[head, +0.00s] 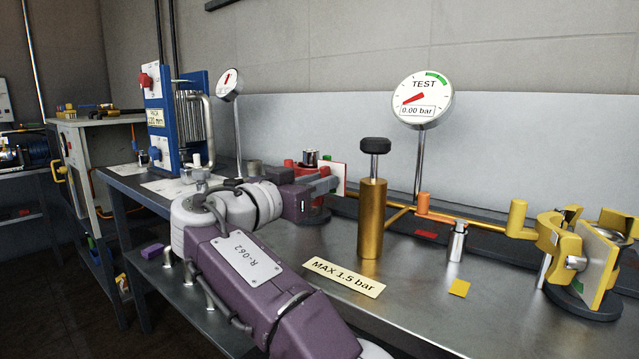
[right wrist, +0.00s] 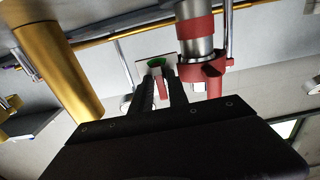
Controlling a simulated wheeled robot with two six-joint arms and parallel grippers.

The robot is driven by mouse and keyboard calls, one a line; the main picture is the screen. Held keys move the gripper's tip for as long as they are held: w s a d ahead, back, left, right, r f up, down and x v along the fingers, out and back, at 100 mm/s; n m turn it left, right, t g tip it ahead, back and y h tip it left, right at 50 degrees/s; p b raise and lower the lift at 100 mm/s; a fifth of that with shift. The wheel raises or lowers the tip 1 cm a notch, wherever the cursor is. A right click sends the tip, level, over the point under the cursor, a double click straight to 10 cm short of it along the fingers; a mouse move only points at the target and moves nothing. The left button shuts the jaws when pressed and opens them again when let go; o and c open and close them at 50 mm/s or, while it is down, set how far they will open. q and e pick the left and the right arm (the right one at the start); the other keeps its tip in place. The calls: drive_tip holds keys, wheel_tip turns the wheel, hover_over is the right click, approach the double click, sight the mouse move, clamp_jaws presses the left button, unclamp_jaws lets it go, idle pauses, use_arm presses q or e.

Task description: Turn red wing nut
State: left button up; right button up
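My right gripper (head: 328,185) reaches the red clamp fitting on the bench, which is largely hidden behind it in the head view. In the right wrist view the two dark fingers (right wrist: 161,82) stand apart, with a narrow red piece (right wrist: 161,88), seemingly the red wing nut, between them. I cannot tell whether the fingers touch it. Behind it is a pale plate with a green mark (right wrist: 155,62). The red clamp (right wrist: 205,78) around a metal pipe is just right of the fingers. My left gripper is not in view.
A brass cylinder with a black knob (head: 371,218) stands right of my gripper and also shows in the wrist view (right wrist: 58,65). The test gauge (head: 422,99) reads 0.00 bar. Yellow clamp (head: 549,232) is at right. A blue plate exchanger (head: 158,118) stands left.

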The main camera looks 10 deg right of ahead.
drive_tip(key=p+v, duration=0.2)
drive_tip(key=v, duration=0.7)
